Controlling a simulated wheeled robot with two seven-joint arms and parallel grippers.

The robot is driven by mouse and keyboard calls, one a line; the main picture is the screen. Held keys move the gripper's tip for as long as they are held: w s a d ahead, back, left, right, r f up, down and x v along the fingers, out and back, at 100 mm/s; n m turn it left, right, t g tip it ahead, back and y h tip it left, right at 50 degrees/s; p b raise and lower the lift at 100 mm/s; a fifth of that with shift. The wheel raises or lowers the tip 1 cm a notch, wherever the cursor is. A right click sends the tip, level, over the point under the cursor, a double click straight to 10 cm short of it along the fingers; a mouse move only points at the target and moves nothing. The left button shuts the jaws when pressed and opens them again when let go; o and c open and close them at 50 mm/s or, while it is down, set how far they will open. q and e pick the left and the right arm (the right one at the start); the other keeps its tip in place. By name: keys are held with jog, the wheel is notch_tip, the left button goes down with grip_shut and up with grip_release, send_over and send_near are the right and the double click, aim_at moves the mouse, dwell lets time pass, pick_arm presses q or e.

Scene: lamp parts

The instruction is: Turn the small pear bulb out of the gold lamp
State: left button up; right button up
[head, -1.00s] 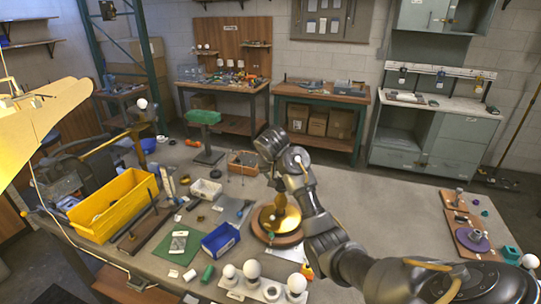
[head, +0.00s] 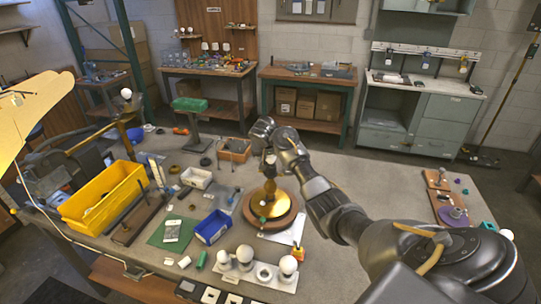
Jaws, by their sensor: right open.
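A small pale spot shows between the fingers, but the small pear bulb cannot be made out clearly there. My left gripper is not in view.
A white holder (head: 236,281) with several white bulbs stands in front of the lamp. A blue bin (head: 213,228), a white basket (head: 197,178) and a yellow crate (head: 104,198) stand to the left. The bench right of my arm is mostly clear up to a wooden board (head: 437,183).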

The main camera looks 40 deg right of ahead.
jog(key=shift+x, duration=0.8)
jog(key=c, duration=0.9)
jog(key=n+t+y, duration=0.1)
jog(key=n, duration=0.2)
jog(key=shift+y, duration=0.3)
jog(key=n+t+y, duration=0.1)
jog(key=n, duration=0.3)
jog(key=shift+y, duration=0.4)
jog(key=shift+n, duration=0.3)
jog(key=n+y, duration=0.2)
jog(key=n, duration=0.1)
jog(key=shift+r, duration=0.1)
jog(key=n+y, duration=0.1)
jog(key=n, duration=0.2)
jog(key=shift+y, duration=0.3)
